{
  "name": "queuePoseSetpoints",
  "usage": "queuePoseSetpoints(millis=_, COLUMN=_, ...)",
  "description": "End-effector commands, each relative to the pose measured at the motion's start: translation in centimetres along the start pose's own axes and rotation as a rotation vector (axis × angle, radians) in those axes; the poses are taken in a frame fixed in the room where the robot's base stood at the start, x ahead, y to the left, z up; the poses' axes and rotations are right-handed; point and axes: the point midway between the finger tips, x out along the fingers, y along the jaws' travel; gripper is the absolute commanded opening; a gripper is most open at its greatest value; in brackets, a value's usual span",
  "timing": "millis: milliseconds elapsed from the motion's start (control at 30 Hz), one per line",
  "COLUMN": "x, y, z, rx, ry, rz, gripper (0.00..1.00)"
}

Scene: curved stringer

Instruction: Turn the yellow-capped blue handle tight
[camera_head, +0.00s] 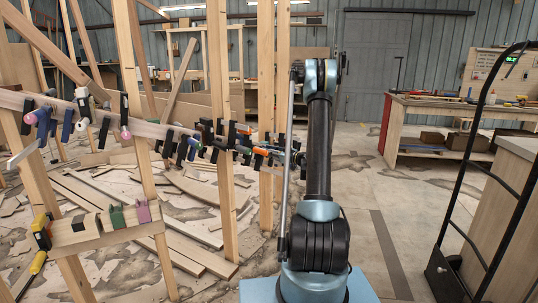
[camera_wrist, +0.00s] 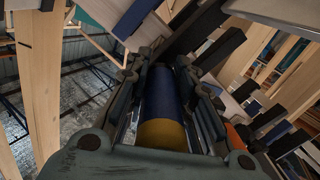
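The blue handle (camera_wrist: 162,98) with its yellow cap (camera_wrist: 162,134) shows in the middle of the wrist view, cap end nearest the camera. My gripper (camera_wrist: 168,72) has a dark finger on each side of the handle, lying along its length. Whether the pads touch the handle cannot be told. I cannot make out the yellow-capped handle there.
Several clamps with coloured handles line the curved wooden stringer (camera_head: 153,130). Wooden posts (camera_head: 218,110) stand close to it. Loose boards (camera_head: 190,195) cover the floor at left. A workbench (camera_head: 400,125) stands back right, a black hand truck (camera_head: 468,170) at right.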

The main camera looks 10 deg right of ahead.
Motion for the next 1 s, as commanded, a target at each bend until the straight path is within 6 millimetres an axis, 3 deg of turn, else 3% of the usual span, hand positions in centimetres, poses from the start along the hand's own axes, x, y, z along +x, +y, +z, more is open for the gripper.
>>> queuePoseSetpoints(millis=233, x=0.00, y=0.11, z=0.00, rx=0.015, ry=0.000, rz=0.002, gripper=0.00)
queuePoseSetpoints(millis=533, x=0.02, y=0.22, z=0.00, rx=0.168, ry=0.001, rz=0.002, gripper=0.00)
queuePoseSetpoints(millis=867, x=0.03, y=0.28, z=-0.01, rx=0.184, ry=0.001, rz=0.003, gripper=0.00)
queuePoseSetpoints(millis=900, x=0.03, y=0.29, z=-0.02, rx=0.184, ry=0.001, rz=0.004, gripper=0.30)
queuePoseSetpoints(millis=967, x=0.03, y=0.28, z=-0.02, rx=0.184, ry=0.001, rz=0.003, gripper=0.43)
queuePoseSetpoints(millis=1000, x=0.02, y=0.26, z=-0.01, rx=0.184, ry=0.001, rz=0.003, gripper=0.44)
